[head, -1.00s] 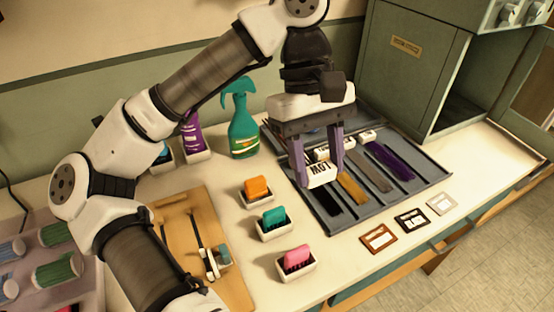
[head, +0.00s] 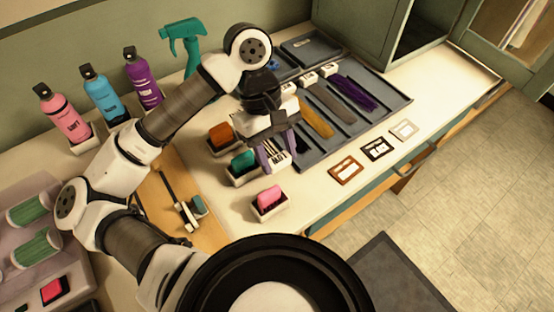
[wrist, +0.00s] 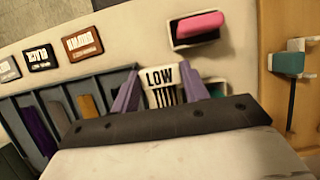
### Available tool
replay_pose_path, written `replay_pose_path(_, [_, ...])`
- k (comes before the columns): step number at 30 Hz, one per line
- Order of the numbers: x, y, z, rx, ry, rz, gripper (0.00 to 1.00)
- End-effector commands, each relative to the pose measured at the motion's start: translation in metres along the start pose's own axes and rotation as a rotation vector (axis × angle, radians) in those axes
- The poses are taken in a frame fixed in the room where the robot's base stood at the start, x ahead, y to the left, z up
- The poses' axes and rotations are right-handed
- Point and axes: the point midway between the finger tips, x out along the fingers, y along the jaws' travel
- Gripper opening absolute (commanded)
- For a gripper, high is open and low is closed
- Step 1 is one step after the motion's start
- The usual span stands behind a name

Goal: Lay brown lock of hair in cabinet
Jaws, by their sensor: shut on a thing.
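My gripper (head: 274,156) is shut on a white tag block (wrist: 160,77) with "LOW" and black stripes. In the head view it is by the left front side of the grey tray (head: 345,140), beside the teal and pink blocks. I cannot see a brown lock hanging from the tag. In the tray lie an ochre lock (head: 316,118), a grey lock (head: 333,106) and a purple lock (head: 354,93), with white tags at their far ends. The green cabinet (head: 360,22) stands open behind the tray; its dark inside (head: 425,28) is partly in view.
Orange (head: 221,134), teal (head: 243,161) and pink (head: 269,196) blocks sit in white holders left of the tray. Framed cards (head: 376,149) lie along the counter's front. A teal spray bottle (head: 187,45) and several bottles stand at the back. A wooden board (head: 160,205) lies left.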

Motion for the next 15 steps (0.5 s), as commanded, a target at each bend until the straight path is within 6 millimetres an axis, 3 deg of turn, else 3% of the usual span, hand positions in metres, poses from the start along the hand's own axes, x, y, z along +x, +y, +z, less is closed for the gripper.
replay_pose_path(9, [0.033,0.000,-0.013,0.000,-0.003,0.002,0.18])
replay_pose_path(15, [0.039,0.000,-0.016,0.002,0.000,0.001,0.18])
